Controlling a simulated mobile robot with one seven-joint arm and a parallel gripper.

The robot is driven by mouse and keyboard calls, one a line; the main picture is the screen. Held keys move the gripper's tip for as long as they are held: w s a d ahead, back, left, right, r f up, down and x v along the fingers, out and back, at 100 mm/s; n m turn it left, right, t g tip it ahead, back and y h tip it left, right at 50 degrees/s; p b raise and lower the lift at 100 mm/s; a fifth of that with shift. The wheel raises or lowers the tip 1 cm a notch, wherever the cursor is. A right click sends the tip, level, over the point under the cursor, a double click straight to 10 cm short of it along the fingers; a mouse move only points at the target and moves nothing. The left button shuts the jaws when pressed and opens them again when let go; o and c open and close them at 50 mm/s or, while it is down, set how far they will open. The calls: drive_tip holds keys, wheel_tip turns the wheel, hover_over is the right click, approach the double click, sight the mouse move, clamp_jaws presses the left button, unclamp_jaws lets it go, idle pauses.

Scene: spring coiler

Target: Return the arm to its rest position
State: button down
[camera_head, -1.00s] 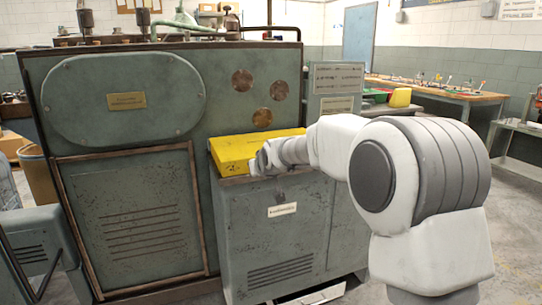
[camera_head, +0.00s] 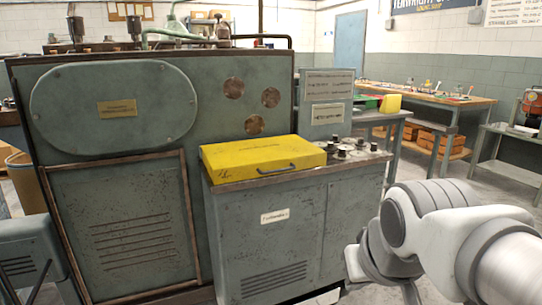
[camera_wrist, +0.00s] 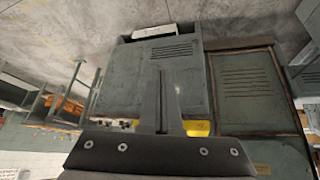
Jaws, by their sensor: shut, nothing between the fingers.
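My arm (camera_head: 420,225) reaches in from the lower right in the head view, folded low in front of the green cabinet's right side. In the wrist view, my gripper (camera_wrist: 161,75) has its two fingers pressed together with nothing between them. The wrist view is upside down. The fingertips lie across the picture of the cabinet front (camera_wrist: 180,75), apart from it as far as I can tell. In the head view the fingers cannot be made out clearly.
A yellow case (camera_head: 262,158) with a dark handle lies on the low green cabinet (camera_head: 265,235), beside several black knobs (camera_head: 345,150). A large green machine (camera_head: 115,180) stands at left. Workbenches (camera_head: 440,95) line the right wall. Open floor lies between.

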drive_tip(key=s+d+f, duration=0.1)
drive_tip(key=s+f, duration=0.1)
drive_tip(key=s, duration=0.4)
wheel_tip(320, 180, up, 25)
drive_tip(key=p, duration=2.6)
drive_tip(key=shift+m+g, duration=0.3)
drive_tip(key=shift+g, duration=0.1)
drive_tip(key=shift+a, duration=0.1)
